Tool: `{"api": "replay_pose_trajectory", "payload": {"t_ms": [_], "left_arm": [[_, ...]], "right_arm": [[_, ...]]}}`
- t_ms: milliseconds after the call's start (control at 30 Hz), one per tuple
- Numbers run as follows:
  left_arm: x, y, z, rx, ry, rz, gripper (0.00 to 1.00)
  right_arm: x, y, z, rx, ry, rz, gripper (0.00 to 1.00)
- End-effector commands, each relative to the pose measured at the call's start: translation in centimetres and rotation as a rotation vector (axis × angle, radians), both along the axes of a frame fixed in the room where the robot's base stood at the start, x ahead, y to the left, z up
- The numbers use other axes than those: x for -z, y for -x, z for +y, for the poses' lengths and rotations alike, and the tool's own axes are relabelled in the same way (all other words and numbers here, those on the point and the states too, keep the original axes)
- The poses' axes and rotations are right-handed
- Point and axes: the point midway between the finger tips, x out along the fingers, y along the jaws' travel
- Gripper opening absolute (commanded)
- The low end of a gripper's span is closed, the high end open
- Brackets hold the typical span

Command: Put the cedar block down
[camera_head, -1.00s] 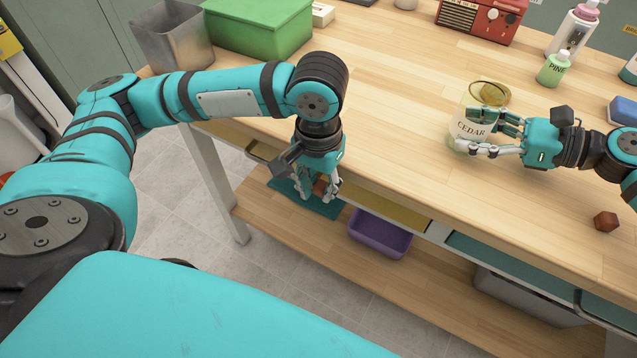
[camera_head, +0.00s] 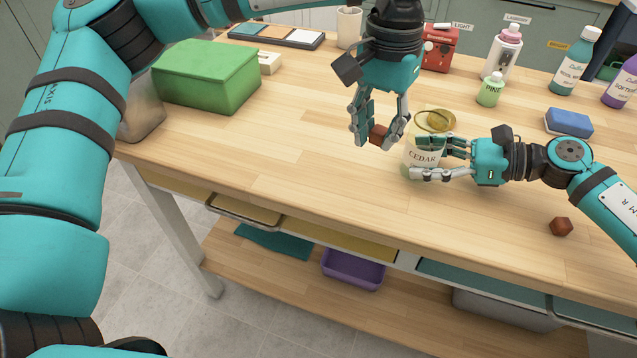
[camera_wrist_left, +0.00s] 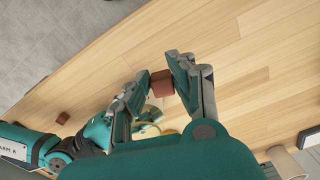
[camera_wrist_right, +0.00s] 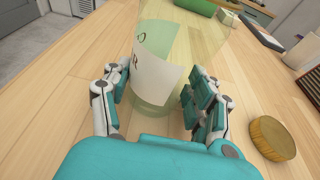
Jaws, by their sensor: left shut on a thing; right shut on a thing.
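My left gripper (camera_head: 380,128) is shut on a reddish-brown cedar block (camera_head: 378,134), held above the tabletop just left of the jar. The block also shows between the fingertips in the left wrist view (camera_wrist_left: 161,84). My right gripper (camera_head: 432,160) is shut around a clear glass jar (camera_head: 410,160) labelled CEDAR, which stands upright on the table. The jar's glass and white label (camera_wrist_right: 157,75) fill the space between the fingers in the right wrist view. A round gold lid (camera_wrist_right: 272,136) lies on the table beside the jar. A second brown block (camera_head: 561,226) lies near the table's front edge.
A green box (camera_head: 205,78) stands at the left of the wooden table. A green PINE bottle (camera_head: 490,90), other bottles and a blue sponge-like block (camera_head: 568,122) stand at the back right. A purple bin (camera_head: 353,270) sits on the lower shelf. The table's front left is clear.

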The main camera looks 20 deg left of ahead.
Motion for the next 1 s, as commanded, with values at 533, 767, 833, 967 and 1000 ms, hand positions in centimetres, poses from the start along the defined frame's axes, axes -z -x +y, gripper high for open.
{"api": "replay_pose_trajectory", "payload": {"t_ms": [533,767,833,967,1000], "left_arm": [[-11.5,-6.7,-7.2,-0.237,0.0,0.0,0.13],[-11.0,-6.9,-7.3,-0.245,-0.002,-0.001,0.13],[-10.4,-6.9,-7.3,-0.244,-0.001,0.0,0.13],[-8.8,-6.8,-7.3,-0.244,-0.002,0.003,0.13],[-8.3,-6.8,-7.3,-0.244,-0.002,0.002,0.13]], "right_arm": [[0.1,0.0,0.0,0.001,0.001,0.0,0.41],[0.1,0.0,0.0,0.0,0.001,0.0,0.41],[0.1,0.0,0.0,0.0,0.001,0.0,0.41],[0.1,0.0,0.0,0.0,0.001,0.0,0.41],[0.1,0.0,0.0,0.0,0.001,0.0,0.41]]}}
